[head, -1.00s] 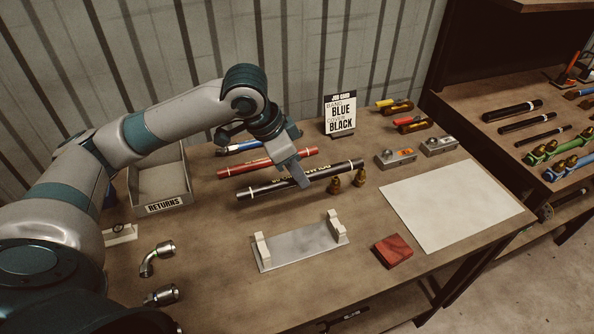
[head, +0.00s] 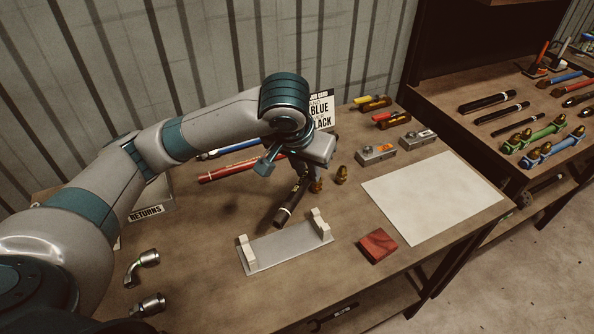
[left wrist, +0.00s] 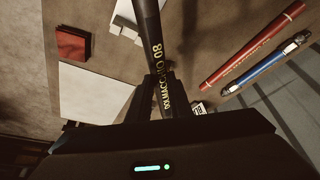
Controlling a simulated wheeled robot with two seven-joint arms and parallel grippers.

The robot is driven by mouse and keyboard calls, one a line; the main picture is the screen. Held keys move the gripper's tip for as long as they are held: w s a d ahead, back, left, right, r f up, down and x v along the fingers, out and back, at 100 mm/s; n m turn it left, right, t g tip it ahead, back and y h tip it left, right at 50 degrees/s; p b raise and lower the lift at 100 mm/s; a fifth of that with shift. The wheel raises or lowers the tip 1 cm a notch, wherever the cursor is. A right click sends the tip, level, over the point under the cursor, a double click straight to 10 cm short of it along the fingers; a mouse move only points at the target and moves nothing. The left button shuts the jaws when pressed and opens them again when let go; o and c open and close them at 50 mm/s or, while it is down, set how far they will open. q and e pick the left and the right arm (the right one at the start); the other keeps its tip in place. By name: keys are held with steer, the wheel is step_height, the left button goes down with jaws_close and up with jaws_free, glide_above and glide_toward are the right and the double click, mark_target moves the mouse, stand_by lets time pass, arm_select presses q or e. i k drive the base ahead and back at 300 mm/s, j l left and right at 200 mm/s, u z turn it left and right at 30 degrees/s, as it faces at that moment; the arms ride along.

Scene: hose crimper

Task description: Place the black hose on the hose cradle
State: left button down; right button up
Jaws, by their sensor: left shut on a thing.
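The black hose (head: 289,208) with yellow print is held by my left gripper (head: 302,178), above the table. Its near end points toward the camera, beside the back edge of the cradle in the picture; the gripper hides part of it. In the left wrist view the hose (left wrist: 149,35) passes between the shut fingers (left wrist: 161,88). The hose cradle (head: 285,252) is a grey metal plate with two pale notched posts, one at each end, and is empty. My right gripper is not in view.
A red hose (head: 228,170) and a blue hose (head: 222,153) lie behind. Brass fittings (head: 342,175) stand right of the gripper. A red block (head: 377,245) and white sheet (head: 434,196) lie right of the cradle. Metal elbow fittings (head: 143,266) lie to the left.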

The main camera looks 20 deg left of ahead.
mark_target(285, 236)
steer(key=i+l, duration=0.95)
steer(key=l, duration=0.3)
steer(key=u, duration=1.55)
